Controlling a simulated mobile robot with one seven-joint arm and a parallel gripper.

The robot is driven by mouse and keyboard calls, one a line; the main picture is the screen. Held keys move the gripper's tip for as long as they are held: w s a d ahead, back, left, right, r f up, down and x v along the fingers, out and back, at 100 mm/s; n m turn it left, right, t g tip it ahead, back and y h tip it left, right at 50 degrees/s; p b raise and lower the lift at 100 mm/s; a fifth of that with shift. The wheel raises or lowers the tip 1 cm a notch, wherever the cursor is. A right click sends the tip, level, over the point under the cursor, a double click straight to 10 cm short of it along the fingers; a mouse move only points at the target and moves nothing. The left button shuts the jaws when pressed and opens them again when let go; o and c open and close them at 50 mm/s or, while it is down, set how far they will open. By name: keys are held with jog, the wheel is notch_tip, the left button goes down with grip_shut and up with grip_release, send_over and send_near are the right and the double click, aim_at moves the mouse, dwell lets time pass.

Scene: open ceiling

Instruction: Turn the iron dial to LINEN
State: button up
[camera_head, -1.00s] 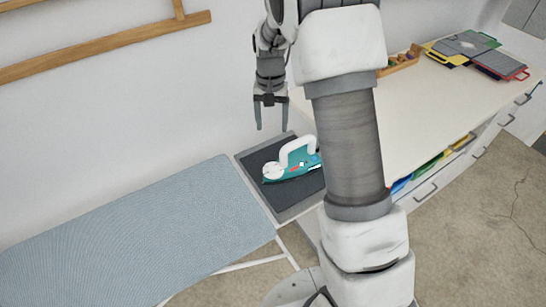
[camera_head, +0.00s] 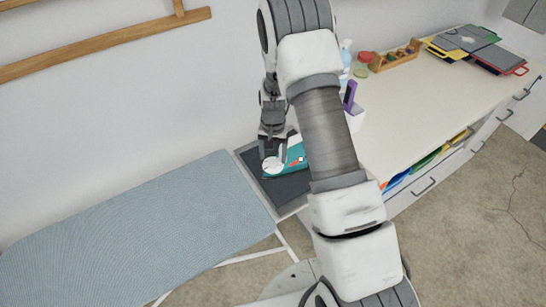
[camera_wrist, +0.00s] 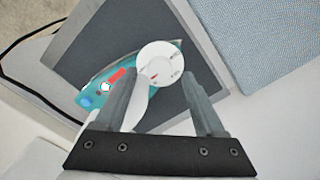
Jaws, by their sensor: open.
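The teal and white iron (camera_head: 288,161) lies on a dark grey rest pad (camera_head: 283,188) at the end of the ironing board. It also shows in the wrist view (camera_wrist: 99,88). Its round white dial (camera_wrist: 160,64) has small dark marks and a red mark; I cannot read the words. In the head view the dial (camera_head: 273,165) is at the iron's left end. My gripper (camera_head: 272,156) is just over the dial. In the wrist view its fingers (camera_wrist: 150,72) are open, one on each side of the dial. I cannot tell whether they touch it. The iron's handle is partly hidden.
The blue ironing board (camera_head: 140,230) lies left of the pad. A white counter (camera_head: 430,100) extends right, with a wooden tray (camera_head: 395,58), a purple item in a white holder (camera_head: 354,115) and several folders (camera_head: 470,45). A wall stands close behind.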

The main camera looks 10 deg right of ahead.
jog(key=shift+f, duration=1)
grip_shut()
